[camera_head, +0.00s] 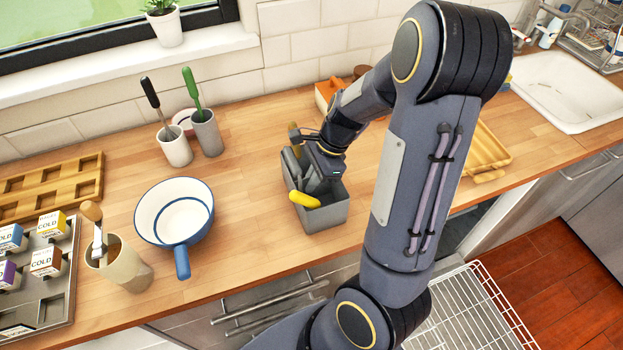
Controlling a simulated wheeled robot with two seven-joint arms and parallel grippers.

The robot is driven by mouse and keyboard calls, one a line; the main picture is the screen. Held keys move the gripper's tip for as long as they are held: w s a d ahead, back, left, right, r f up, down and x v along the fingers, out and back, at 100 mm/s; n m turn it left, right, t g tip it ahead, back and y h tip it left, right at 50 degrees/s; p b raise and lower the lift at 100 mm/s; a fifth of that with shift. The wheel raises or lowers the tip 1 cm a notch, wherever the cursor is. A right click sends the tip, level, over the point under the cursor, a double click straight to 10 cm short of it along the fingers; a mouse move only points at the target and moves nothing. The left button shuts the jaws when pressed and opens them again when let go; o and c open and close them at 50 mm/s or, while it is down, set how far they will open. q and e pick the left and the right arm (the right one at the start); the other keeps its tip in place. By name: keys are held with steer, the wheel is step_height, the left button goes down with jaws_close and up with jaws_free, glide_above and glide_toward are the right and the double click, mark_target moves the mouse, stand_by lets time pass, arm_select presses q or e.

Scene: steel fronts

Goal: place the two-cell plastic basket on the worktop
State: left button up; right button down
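The grey plastic basket (326,214) is on the wooden worktop (255,245), near its front edge in the middle of the view. My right gripper (315,172) reaches down over the basket from above right. The gripper and forearm hide much of the basket's inside, so its divider and the fingertips cannot be made out clearly. I cannot tell whether the fingers are shut on the basket. My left gripper is not in view.
A blue-rimmed white pan (178,210) stands left of the basket. Utensil cups (174,148), a beige holder (122,262) and a grey tray (62,305) with cartons are farther left. A sink (565,88) is at right. Worktop between pan and basket is clear.

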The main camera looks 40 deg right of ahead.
steer(key=shift+f, duration=0.15)
steer(key=c, duration=1.6)
jaws_free()
steer(key=shift+c, duration=0.2)
